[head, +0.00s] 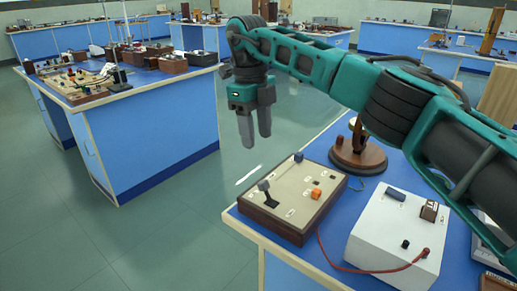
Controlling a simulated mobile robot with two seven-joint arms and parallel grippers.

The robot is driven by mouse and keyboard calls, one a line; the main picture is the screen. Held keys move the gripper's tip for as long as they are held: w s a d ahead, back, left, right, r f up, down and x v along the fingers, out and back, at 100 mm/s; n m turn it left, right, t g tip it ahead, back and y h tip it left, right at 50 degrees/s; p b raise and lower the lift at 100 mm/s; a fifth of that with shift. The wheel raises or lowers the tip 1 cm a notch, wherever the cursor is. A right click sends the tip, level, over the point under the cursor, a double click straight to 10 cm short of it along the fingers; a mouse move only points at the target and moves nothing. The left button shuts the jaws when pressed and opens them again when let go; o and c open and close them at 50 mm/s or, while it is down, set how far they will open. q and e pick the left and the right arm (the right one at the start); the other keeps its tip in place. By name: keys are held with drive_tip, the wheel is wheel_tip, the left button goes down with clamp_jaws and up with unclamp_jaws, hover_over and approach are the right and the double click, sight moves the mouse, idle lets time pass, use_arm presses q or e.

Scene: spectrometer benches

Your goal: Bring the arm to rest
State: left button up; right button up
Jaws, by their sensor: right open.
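My right arm (395,100) comes in from the right edge and reaches across to the left, above the near bench. Its right gripper (255,128) points down over the floor, just past the bench's far left corner. Its two grey fingers are a little apart with nothing between them. The gripper is clear of the bench and the devices on it. My left gripper is not in this view.
The near blue bench (262,236) bears a wooden-sided switch board (292,197), a white box (385,235) with a red lead and a round wooden stand (358,155). Another blue bench (150,135) with instruments stands at left. Green floor (180,230) lies open between them.

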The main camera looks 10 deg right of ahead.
drive_tip(key=shift+r, duration=0.65)
drive_tip(key=shift+a, duration=0.1)
